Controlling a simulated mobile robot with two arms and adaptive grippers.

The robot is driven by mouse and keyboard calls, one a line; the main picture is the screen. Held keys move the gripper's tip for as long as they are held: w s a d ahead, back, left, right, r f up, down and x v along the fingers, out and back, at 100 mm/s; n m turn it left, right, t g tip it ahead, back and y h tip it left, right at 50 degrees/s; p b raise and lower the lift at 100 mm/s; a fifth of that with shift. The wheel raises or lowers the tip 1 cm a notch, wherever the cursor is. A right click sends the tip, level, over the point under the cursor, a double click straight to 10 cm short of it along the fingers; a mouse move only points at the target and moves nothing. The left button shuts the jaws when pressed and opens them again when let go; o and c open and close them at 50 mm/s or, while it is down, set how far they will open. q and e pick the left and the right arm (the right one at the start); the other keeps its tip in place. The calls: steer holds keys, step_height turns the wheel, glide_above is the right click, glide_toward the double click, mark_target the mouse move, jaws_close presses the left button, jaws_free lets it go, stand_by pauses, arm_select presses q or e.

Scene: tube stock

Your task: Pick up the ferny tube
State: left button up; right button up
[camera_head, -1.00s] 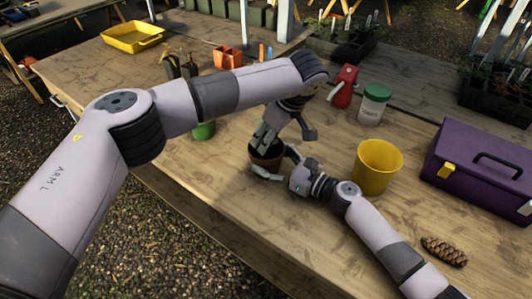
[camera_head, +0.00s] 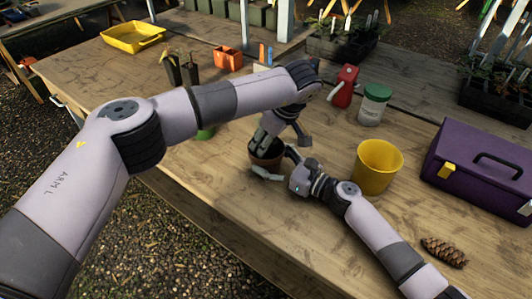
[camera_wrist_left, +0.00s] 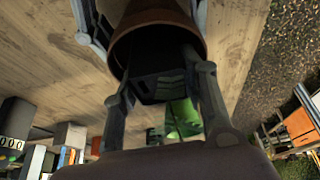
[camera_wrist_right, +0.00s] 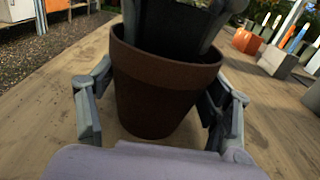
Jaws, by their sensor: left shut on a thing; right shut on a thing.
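My left gripper (camera_head: 262,146) points down into a brown terracotta pot (camera_head: 268,158). It is shut on a dark tube (camera_wrist_right: 172,28), whose lower part is inside the pot in the right wrist view. A little foliage shows at the tube's top there; I cannot tell whether it is ferny. In the left wrist view the pot (camera_wrist_left: 158,18) surrounds the dark tube end. My right gripper (camera_head: 268,163) is shut around the pot's sides. The pot stands upright on the table. Whether the tube touches the pot's bottom is hidden.
Two black tubes with plants (camera_head: 181,70) stand behind my left arm. A green pot (camera_head: 206,133) is partly hidden by that arm.

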arm_select(q)
step_height(320, 180, up, 10)
steer(key=shift+r, duration=0.1)
arm_select(e)
steer(key=o, duration=1.2)
